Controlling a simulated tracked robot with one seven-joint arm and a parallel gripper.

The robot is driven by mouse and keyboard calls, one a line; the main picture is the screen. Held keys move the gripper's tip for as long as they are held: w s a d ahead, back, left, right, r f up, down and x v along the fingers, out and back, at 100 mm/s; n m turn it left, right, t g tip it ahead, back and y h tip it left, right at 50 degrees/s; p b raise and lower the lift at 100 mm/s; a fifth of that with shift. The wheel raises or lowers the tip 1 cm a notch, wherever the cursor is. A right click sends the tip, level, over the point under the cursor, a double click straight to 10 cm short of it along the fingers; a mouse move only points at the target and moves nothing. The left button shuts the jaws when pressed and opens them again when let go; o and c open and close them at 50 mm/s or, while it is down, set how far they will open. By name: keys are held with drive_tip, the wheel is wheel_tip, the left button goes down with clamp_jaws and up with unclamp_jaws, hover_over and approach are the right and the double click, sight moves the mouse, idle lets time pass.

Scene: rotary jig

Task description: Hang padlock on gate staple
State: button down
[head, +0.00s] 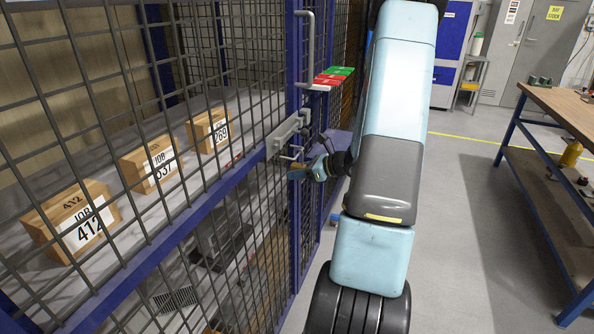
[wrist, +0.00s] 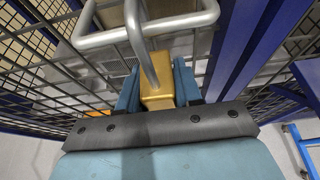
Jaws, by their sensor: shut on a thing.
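My gripper (wrist: 158,92) is shut on the brass padlock (wrist: 157,68), with a blue finger on each side of its body. The padlock's grey shackle (wrist: 134,18) rises from the body and crosses the staple's round metal bar (wrist: 165,25) in the wrist view. I cannot tell whether the shackle is hooked around the bar or only in front of it. In the head view my gripper (head: 318,168) is at the gate's edge, with the padlock (head: 297,174) small at its tip, just below the staple (head: 291,157) and the grey latch plate (head: 285,134).
The mesh gate and blue frame (head: 294,60) stand close to the gripper. Behind the mesh, several boxes (head: 72,222) sit on a shelf. Red and green tags (head: 333,77) stick out above the latch. A workbench (head: 560,110) stands at right, with open floor (head: 465,220) between.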

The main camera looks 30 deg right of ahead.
idle(0.3)
drive_tip(key=c, duration=0.7)
unclamp_jaws()
drive_tip(key=v, duration=1.3)
drive_tip(key=shift+s+d, duration=0.25)
drive_tip(key=shift+s, duration=0.05)
